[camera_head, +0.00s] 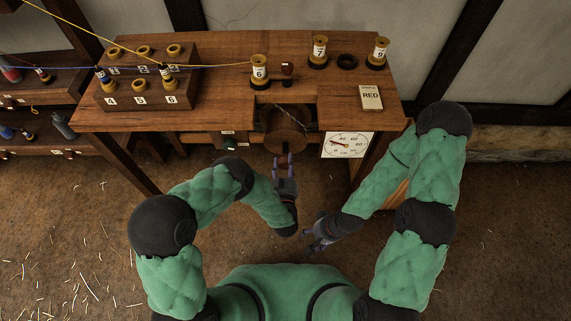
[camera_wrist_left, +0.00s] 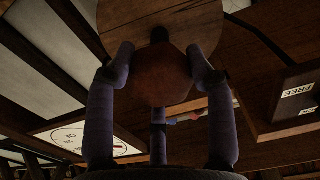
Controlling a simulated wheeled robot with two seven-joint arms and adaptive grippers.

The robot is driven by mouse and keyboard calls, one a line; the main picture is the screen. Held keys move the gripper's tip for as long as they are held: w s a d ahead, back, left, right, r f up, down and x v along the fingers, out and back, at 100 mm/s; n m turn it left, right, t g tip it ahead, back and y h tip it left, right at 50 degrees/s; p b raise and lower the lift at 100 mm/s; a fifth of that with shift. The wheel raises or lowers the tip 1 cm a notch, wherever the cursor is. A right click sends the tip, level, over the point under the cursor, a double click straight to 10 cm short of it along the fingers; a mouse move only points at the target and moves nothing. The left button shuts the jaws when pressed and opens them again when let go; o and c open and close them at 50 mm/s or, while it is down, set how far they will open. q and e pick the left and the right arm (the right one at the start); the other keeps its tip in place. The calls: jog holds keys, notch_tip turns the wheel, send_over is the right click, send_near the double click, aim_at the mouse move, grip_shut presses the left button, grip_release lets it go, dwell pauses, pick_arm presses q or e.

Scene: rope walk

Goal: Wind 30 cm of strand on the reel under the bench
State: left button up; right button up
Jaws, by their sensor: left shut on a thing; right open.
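The reel (camera_head: 285,128) sits under the bench (camera_head: 225,80), in the gap at its front. In the left wrist view it shows as a round wooden disc (camera_wrist_left: 125,22) with a rounded wooden knob (camera_wrist_left: 160,78) in front. My left gripper (camera_head: 284,160) is at the reel's front. In the left wrist view its fingers (camera_wrist_left: 160,65) are shut around the knob. A twisted strand (camera_head: 284,110) shows above the reel. A dial (camera_head: 347,145) hangs right of the reel; its reading is too small to be sure of. My right gripper (camera_head: 320,238) is open and empty, below and right of the reel.
Bobbins 6 (camera_head: 259,72), 7 (camera_head: 319,52) and 9 (camera_head: 379,55) stand on the bench. A stepped wooden rack (camera_head: 180,92) and a RED card (camera_head: 370,97) are there too. A FREE label (camera_wrist_left: 297,89) shows under the bench. Floor in front is open, with scattered fibres.

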pick_arm(q)
jog(key=m, duration=0.5)
jog(key=shift+m, duration=0.3)
dwell(0.4)
jog(key=o, duration=1.2)
jog(key=shift+w+f, duration=0.1)
jog(key=s, duration=0.7)
jog(key=shift+s, duration=0.3)
